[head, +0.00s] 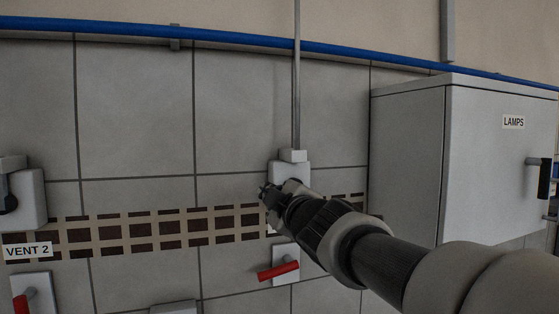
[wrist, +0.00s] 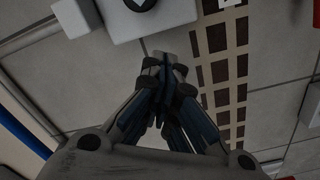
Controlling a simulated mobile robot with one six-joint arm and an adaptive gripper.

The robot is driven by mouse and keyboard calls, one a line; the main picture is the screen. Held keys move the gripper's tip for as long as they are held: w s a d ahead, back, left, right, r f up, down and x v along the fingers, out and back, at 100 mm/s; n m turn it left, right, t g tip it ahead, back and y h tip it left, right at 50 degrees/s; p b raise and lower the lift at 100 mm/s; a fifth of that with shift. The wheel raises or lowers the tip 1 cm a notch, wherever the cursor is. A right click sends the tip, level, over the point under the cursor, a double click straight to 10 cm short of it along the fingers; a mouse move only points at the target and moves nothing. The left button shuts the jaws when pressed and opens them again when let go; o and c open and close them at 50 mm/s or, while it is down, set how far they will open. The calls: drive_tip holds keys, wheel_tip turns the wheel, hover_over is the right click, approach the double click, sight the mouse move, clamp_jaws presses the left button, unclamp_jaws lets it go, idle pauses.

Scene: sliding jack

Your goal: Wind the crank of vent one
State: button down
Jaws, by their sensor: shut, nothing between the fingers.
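A pale wall box (head: 292,171) with a metal conduit rising from it is partly hidden behind my gripper in the head view. In the wrist view the box (wrist: 165,20) sits at the top, with a dark round hub (wrist: 141,3) cut by the frame edge. No crank arm can be made out there, and no "vent 1" label is readable. My gripper (head: 265,191) is shut and empty in front of the wall, at the box's lower left. Its fingertips (wrist: 165,62) show beside the box in the wrist view; I cannot tell if they touch it.
A red lever (head: 278,270) on a plate is below my gripper. A box (head: 27,198) above the "VENT 2" label (head: 28,251) stands far left. The grey LAMPS cabinet (head: 407,160) juts out at right. Bare tiles (head: 135,120) lie between.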

drive_tip(key=shift+r, duration=0.1)
drive_tip(key=p+v, duration=0.2)
drive_tip(key=v, duration=0.6)
drive_tip(key=shift+r, duration=0.5)
